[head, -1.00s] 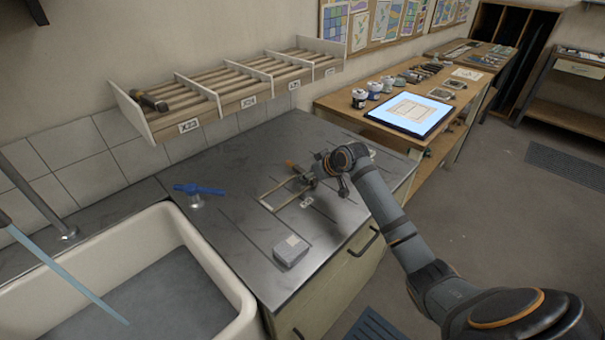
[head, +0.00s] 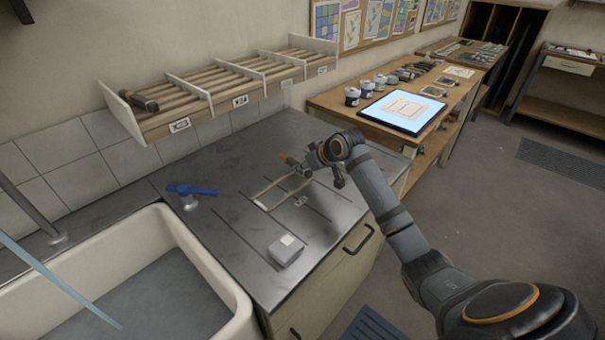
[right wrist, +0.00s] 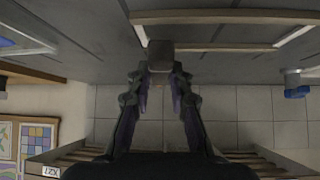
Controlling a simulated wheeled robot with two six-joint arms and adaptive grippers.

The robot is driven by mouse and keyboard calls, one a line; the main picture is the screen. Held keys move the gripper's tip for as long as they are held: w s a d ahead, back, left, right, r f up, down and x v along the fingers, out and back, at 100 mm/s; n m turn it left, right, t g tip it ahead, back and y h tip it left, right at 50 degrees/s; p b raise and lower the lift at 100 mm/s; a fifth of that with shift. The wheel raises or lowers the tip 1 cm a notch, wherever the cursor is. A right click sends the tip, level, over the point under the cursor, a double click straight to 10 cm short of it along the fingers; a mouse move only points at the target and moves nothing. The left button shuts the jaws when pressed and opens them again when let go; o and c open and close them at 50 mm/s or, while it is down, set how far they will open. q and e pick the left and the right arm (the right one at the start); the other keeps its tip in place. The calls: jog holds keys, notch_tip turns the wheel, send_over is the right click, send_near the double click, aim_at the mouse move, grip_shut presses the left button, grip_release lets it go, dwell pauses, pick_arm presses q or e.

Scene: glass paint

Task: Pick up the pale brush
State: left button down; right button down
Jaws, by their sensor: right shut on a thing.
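My right gripper (head: 298,168) is over the far part of the metal counter, above the far end of a low wooden rack (head: 262,207). It is shut on the pale brush, of which little shows. An orange-brown end (head: 286,158) sticks out to the left of the fingers in the head view. In the right wrist view a grey block-like piece (right wrist: 160,56) sits at the fingertips, with the rack's bars behind it. The fingers hide most of the held brush. My left gripper is not in view.
A grey box (head: 286,250) sits near the counter's front edge. A blue-handled tap (head: 190,192) stands by the white sink (head: 232,308) at left. A slatted wall shelf (head: 215,92) hangs behind. A lit panel (head: 402,112) and jars lie on the bench at right.

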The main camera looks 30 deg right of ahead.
jog(key=s+a+r+b, duration=0.1)
jog(key=s+a+r, duration=0.4)
jog(key=s+r, duration=0.5)
jog(key=shift+s+a+r+b, duration=0.15)
jog(key=shift+s+a+b, duration=0.25)
jog(key=shift+s, duration=1)
